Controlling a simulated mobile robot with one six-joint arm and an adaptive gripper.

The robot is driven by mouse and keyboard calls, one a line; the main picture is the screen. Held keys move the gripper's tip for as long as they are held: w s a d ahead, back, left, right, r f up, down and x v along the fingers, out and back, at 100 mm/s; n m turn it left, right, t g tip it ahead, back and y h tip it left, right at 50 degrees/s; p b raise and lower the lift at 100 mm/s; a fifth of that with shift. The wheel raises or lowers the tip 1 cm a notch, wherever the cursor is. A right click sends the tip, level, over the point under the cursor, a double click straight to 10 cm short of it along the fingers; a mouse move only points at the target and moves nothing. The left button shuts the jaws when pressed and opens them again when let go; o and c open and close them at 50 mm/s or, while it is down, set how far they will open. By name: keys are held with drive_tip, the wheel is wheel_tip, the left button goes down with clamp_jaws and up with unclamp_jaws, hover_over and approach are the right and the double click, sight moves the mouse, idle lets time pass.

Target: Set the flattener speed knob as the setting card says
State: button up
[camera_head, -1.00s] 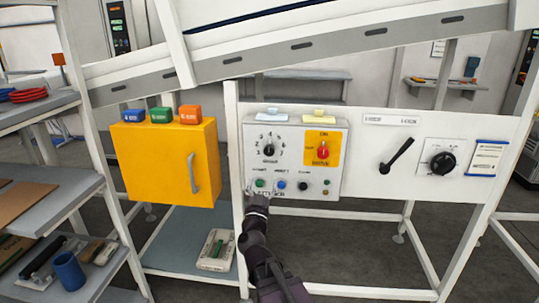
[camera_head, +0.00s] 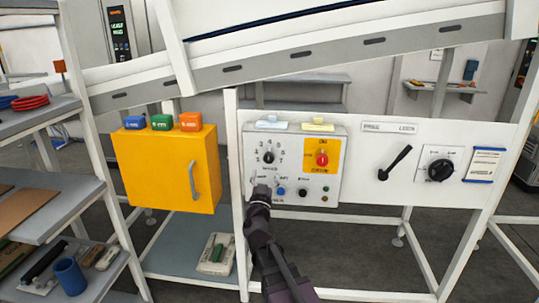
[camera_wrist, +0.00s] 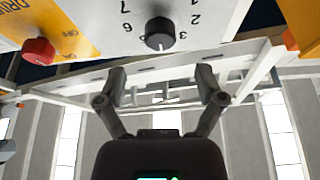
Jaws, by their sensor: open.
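A numbered dial with a small black knob (camera_head: 268,158) is on the upper left of the grey control box (camera_head: 335,180). In the wrist view the knob (camera_wrist: 160,32) sits at the top centre, with digits around it. A second, larger black knob (camera_head: 440,169) is on the white panel at the right. A blue-edged card (camera_head: 484,165) beside it may be the setting card; its text is unreadable. My gripper (camera_head: 262,183) is just below the numbered dial. In the wrist view its fingers (camera_wrist: 162,80) are apart and empty, below the knob.
A red knob (camera_head: 322,160) on a yellow plate is right of the dial. Several small buttons line the box's lower edge, partly behind my gripper. A black lever (camera_head: 396,162) is farther right. A yellow cabinet (camera_head: 150,170) stands left. A sloped conveyor (camera_head: 270,60) crosses above.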

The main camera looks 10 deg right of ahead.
sight(268, 160)
drive_tip(key=p+x, duration=0.2)
drive_tip(key=x, duration=0.5)
drive_tip(key=shift+w+d+r, duration=0.1)
drive_tip(key=shift+w+r, duration=0.05)
drive_tip(key=shift+w, duration=0.1)
drive_tip(key=c, duration=1.1)
